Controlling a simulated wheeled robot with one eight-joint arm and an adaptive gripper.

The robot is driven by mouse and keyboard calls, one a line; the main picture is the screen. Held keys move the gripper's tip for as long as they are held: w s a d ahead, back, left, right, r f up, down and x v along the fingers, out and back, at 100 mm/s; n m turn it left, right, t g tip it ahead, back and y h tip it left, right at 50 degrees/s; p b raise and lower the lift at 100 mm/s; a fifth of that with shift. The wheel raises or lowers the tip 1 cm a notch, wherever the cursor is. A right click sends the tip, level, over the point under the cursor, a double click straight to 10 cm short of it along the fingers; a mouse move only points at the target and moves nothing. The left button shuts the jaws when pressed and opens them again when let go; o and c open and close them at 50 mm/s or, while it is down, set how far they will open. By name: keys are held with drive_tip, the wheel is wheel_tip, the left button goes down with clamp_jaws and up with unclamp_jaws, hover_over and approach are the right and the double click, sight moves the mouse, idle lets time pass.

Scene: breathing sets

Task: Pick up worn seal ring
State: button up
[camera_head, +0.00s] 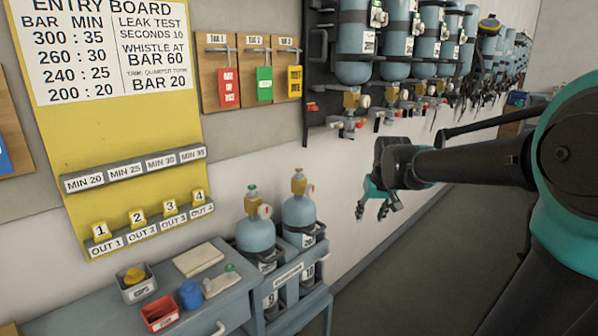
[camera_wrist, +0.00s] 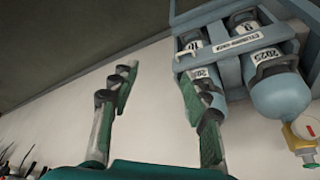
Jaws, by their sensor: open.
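I cannot clearly make out a worn seal ring in either view. A small red bin (camera_head: 160,313) and a grey bin (camera_head: 138,286) with something yellow in it stand on the grey-blue bench (camera_head: 205,285) at the lower left; their contents are too small to tell. My gripper (camera_head: 376,209) hangs in the air right of the bench and the two cylinders, in front of the white wall. In the wrist view my gripper (camera_wrist: 158,84) has its fingers spread apart, with nothing between them.
Two blue cylinders (camera_head: 300,212) stand in a rack (camera_head: 290,290) beside the bench; the rack also shows in the wrist view (camera_wrist: 220,30). A blue jar (camera_head: 190,294) and a pad (camera_head: 198,260) lie on the bench. Hanging cylinders (camera_head: 355,45) line the wall. The floor at right is clear.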

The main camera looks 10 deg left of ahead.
drive_tip(key=w+a+r+n, duration=0.2)
drive_tip(key=w+a+r, duration=0.85)
drive_tip(key=r, duration=0.25)
drive_tip(key=n+y, duration=0.1)
approach(299, 169)
drive_tip(key=shift+n, duration=0.3)
drive_tip(key=shift+w+x, duration=0.1)
drive_tip(key=shift+x, duration=1.8)
drive_tip(key=shift+w+x, duration=0.15)
drive_tip(key=shift+x, duration=1.8)
drive_tip(key=shift+f, duration=0.1)
drive_tip(key=shift+c, duration=0.6)
drive_tip(key=c, duration=0.6)
